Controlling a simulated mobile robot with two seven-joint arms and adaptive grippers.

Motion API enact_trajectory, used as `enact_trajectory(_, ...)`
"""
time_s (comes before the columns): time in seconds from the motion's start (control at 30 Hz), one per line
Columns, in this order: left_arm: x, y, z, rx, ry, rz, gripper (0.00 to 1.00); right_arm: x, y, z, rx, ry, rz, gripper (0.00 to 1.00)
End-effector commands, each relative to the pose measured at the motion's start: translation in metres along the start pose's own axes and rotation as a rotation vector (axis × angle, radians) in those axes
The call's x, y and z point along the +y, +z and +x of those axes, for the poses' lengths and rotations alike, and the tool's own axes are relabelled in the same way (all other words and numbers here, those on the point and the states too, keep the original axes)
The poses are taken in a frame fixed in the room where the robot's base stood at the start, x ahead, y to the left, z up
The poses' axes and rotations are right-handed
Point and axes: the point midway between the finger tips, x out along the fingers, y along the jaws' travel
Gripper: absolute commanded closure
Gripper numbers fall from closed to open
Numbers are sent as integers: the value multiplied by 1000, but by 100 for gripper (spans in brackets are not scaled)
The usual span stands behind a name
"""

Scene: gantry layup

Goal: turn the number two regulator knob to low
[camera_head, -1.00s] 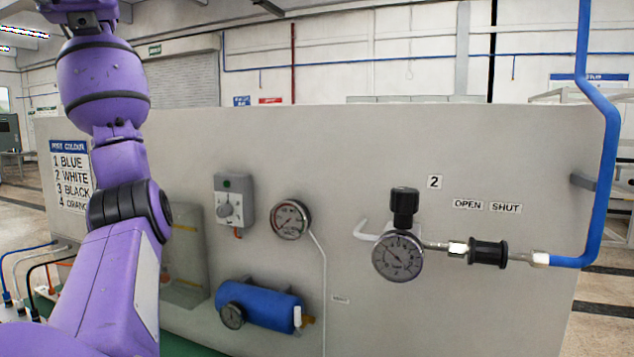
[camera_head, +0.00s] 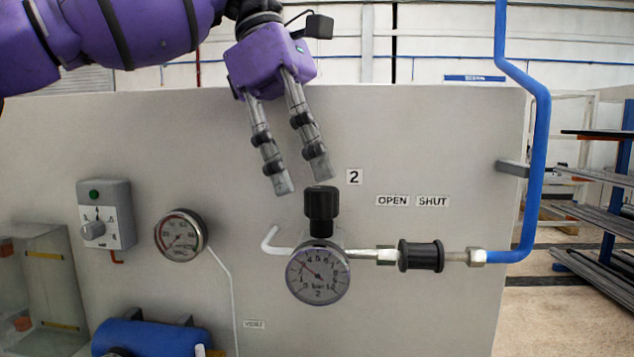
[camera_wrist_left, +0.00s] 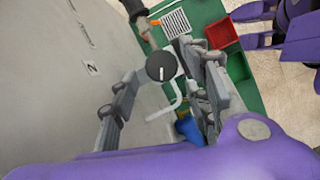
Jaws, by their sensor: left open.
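The number two regulator has a black knob (camera_head: 321,207) on top and a round white pressure gauge (camera_head: 318,272) below it, beside the "2" label (camera_head: 354,177). The gauge has a red needle pointing to the upper left. My left gripper (camera_head: 302,186) is open and empty, pointing down just above and to the left of the knob. In the left wrist view the knob's round top (camera_wrist_left: 161,66) with a white mark lies between and beyond the open fingers (camera_wrist_left: 160,100). No contact shows. My right gripper cannot be made out in the head view.
A black sleeve valve (camera_head: 421,256) joins the regulator to a blue pipe (camera_head: 537,170) at the right. A grey dial box (camera_head: 106,215), another gauge (camera_head: 180,236) and a blue cylinder (camera_head: 150,338) are on the panel at left. A red bin (camera_wrist_left: 221,33) shows in the wrist view.

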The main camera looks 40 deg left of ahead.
Motion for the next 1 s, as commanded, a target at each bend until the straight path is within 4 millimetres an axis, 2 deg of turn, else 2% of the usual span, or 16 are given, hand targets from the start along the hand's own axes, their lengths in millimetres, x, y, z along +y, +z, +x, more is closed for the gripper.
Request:
enact_trajectory(0.1, -1, 0, 17, -1, -2, 1, 56, 1, 3, -2, -6, 2, 0, 60)
enact_trajectory(0.23, -1, 0, 29, -1, -1, 0, 56, 1, 3, -3, -6, 2, 1, 60)
enact_trajectory(0.57, 0, 0, 33, -3, 1, -1, 56, 0, 0, -2, 0, 0, 1, 60)
enact_trajectory(0.87, 0, 1, 33, -4, 2, -1, 96, -3, -8, 2, 14, -4, 3, 60)
enact_trajectory(1.0, 0, 1, 32, -4, 4, -2, 97, -3, -8, 2, 13, -4, 3, 60)
